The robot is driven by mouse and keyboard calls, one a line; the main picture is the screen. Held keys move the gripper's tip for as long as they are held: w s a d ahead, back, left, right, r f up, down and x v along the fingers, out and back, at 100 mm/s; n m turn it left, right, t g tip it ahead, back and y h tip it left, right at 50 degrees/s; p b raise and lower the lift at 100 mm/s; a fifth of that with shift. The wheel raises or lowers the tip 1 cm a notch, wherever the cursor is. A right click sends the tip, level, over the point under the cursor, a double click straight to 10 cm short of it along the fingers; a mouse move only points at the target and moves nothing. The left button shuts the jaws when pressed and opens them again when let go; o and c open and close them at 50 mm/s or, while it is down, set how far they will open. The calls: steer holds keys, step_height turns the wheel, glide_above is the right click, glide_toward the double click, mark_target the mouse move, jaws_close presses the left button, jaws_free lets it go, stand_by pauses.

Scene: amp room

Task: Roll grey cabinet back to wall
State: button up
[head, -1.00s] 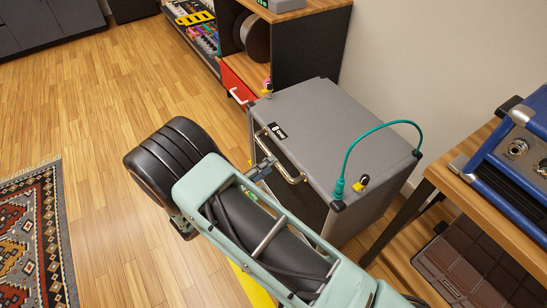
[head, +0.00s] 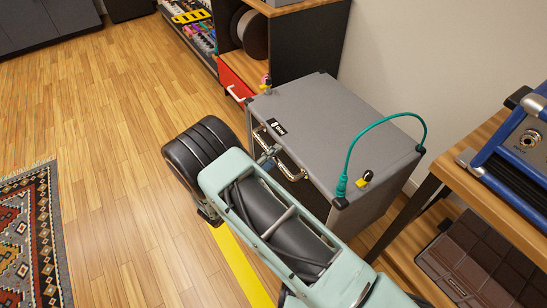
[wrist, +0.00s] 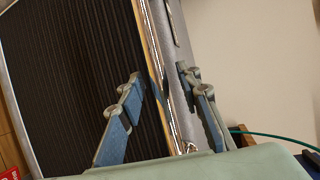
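The grey cabinet (head: 340,125) stands near the wall, with a flat grey top and a dark ribbed front (wrist: 60,70). A metal bar handle (head: 287,163) runs along its upper front edge. My gripper (head: 266,157) is at this handle, partly hidden by my own arm in the head view. In the wrist view my gripper's two blue fingers (wrist: 160,76) are apart, on either side of the cabinet's bright front edge and bar. Gaps seem to show beside the fingertips; contact with the handle is not clear.
The wall (head: 400,55) is behind the cabinet. A wooden shelf unit (head: 305,45) with a red drawer stands at its left. A wooden table (head: 490,170) with a blue amp (head: 520,150) is at the right. A green cable (head: 375,130) arches over the top. A yellow line (head: 240,265) and open floor lie in front.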

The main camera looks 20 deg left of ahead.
steer(key=shift+w+d, duration=0.1)
steer(key=shift+w, duration=0.05)
steer(key=shift+c, duration=0.5)
jaws_close()
